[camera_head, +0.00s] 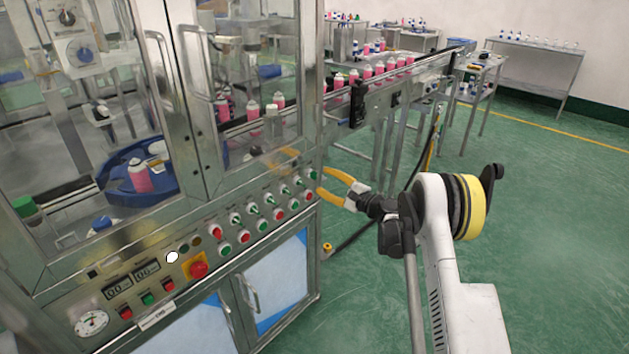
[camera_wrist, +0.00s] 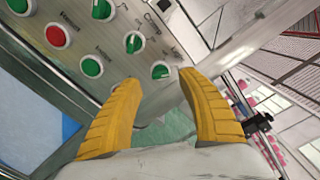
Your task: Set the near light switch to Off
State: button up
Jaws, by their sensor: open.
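In the wrist view, a green selector switch (camera_wrist: 160,70) sits at the row's end beside a partly readable label starting "Li". Its lever looks roughly horizontal there, but its set position is hard to read. The same end switch shows small in the head view (camera_head: 312,174). My gripper (camera_head: 322,180) is at the panel's right end with its yellow fingers apart and empty. In the wrist view, the end switch lies between and just beyond the fingertips (camera_wrist: 157,80); contact cannot be told.
Green and red buttons and a red emergency stop (camera_head: 198,269) fill the panel. A conveyor (camera_head: 400,78) with pink cans runs behind my arm. The green floor at right is clear.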

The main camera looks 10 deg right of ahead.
aim_at(316, 177)
jog(key=shift+b+x, duration=0.6)
jog(key=shift+x, duration=1.75)
grip_shut()
jog(key=n, duration=1.1)
jog(key=shift+n, duration=0.4)
